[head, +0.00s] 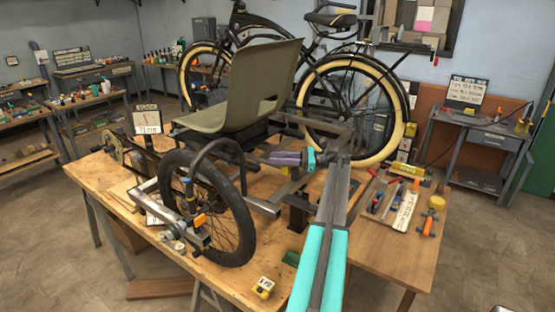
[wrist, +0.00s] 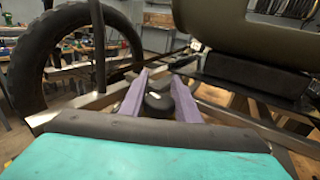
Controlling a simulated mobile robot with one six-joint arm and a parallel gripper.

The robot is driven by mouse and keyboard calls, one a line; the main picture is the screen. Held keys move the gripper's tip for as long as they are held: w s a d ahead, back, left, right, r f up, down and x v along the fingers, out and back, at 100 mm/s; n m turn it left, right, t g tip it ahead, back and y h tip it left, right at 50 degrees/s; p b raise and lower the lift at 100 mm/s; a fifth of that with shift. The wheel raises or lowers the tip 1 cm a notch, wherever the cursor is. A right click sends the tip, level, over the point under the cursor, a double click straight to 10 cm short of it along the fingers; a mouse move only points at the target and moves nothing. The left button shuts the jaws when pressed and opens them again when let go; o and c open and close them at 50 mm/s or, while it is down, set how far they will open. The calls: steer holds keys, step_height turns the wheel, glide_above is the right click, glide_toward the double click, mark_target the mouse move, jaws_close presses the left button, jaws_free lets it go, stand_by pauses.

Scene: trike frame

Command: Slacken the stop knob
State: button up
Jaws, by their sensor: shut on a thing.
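The stop knob (wrist: 157,103) is a small dark round knob, low on the trike frame (wrist: 245,100) near the seat. My gripper (wrist: 160,84) has two purple fingers, one on each side of the knob, and is shut on it. In the head view my gripper (head: 270,158) reaches in from the right, under the olive seat (head: 255,95) and behind the front black wheel (head: 215,205). The knob itself cannot be made out in the head view.
The trike stands on a wooden workbench (head: 255,278). A bicycle (head: 350,105) with cream tyres stands behind it. Hand tools and a tray (head: 400,215) lie to the right of my arm.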

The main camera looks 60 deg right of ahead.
steer(key=shift+r, duration=0.1)
steer(key=o, duration=1)
steer(key=shift+o, duration=0.2)
steer(key=shift+s, duration=0.15)
steer(key=b+v, duration=0.4)
steer(key=v, duration=0.9)
steer(key=shift+s+d+b, duration=0.15)
steer(key=shift+s+b, duration=0.1)
steer(key=shift+b, duration=0.1)
